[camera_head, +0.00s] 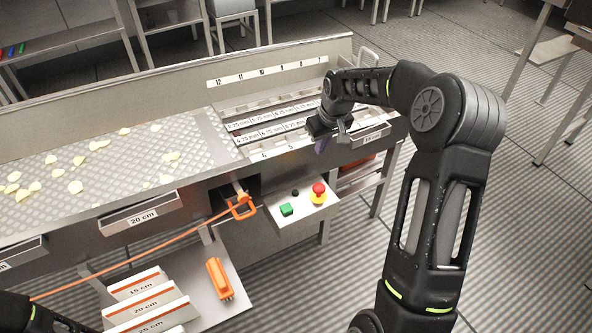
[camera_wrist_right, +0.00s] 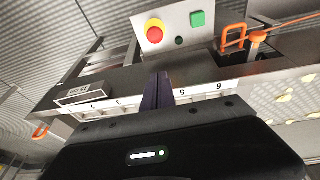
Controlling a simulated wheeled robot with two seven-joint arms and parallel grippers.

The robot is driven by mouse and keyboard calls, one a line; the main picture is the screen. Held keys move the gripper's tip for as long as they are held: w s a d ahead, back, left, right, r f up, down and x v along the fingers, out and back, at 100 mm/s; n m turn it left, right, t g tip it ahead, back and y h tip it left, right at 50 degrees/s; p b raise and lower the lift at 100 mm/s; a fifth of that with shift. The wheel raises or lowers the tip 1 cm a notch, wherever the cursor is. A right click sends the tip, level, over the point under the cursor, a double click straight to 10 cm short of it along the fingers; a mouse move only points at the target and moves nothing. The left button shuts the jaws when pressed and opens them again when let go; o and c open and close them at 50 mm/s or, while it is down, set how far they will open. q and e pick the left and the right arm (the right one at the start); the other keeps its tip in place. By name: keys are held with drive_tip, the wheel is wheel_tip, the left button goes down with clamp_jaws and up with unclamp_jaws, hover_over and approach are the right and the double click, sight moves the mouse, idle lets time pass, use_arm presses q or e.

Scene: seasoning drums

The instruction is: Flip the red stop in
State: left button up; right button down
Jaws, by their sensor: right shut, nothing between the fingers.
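The red stop button (camera_head: 318,188) sits on a yellow base on the grey control panel (camera_head: 285,213), beside a green button (camera_head: 286,210) and a small dark button. In the right wrist view the red button (camera_wrist_right: 154,30) is at the top centre, with the green button (camera_wrist_right: 197,19) to its right. My right gripper (camera_head: 322,146) is above the numbered end of the conveyor, behind the panel and apart from the red button. Its dark purple fingers (camera_wrist_right: 157,92) are shut and empty. My left gripper is out of view; only part of my left arm shows at the lower left.
An orange handle (camera_head: 240,207) with an orange line is left of the panel. An orange tool (camera_head: 219,279) lies on the lower shelf next to labelled plates (camera_head: 150,305). A drawer-like 20 cm plate (camera_head: 140,212) juts from the front. Chips lie on the textured conveyor (camera_head: 105,160).

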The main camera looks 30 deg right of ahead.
drive_tip(key=shift+s+a+f+g, duration=0.1)
drive_tip(key=shift+s+g, duration=0.1)
drive_tip(key=shift+s, duration=0.25)
drive_tip(key=shift+s+a+f+g, duration=0.1)
drive_tip(key=shift+s+g, duration=0.1)
drive_tip(key=shift+s, duration=0.2)
drive_tip(key=shift+f, duration=0.1)
drive_tip(key=p, duration=0.1)
approach(318, 185)
drive_tip(key=x, duration=0.5)
drive_tip(key=shift+w+f, duration=0.15)
drive_tip(key=shift+f, duration=0.65)
